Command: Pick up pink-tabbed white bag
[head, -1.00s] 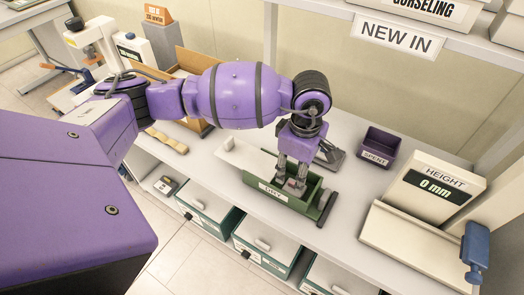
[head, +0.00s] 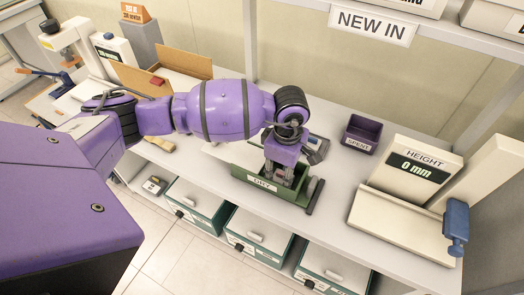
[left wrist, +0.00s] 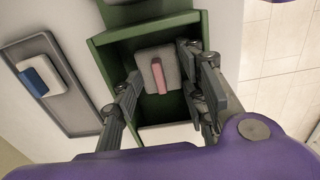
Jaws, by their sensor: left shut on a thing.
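The pink-tabbed white bag (left wrist: 150,72) is a small pale pouch with an upright pink strip, seen inside the green tray (left wrist: 155,18) in the left wrist view. My left gripper (left wrist: 160,82) reaches down into the tray with its fingers on either side of the bag, shut on it. In the head view my left gripper (head: 278,180) points down into the green tray (head: 245,176), whose front label seems to read DRY. The fingers hide most of the bag there. My right gripper is not in view.
A grey tray with a blue and white item (left wrist: 40,76) lies beside the green tray. The purple SPENT bin (head: 360,134) stands behind right, and the HEIGHT gauge (head: 417,170) farther right. An open cardboard box (head: 190,66) stands behind my arm. Drawers line the bench below.

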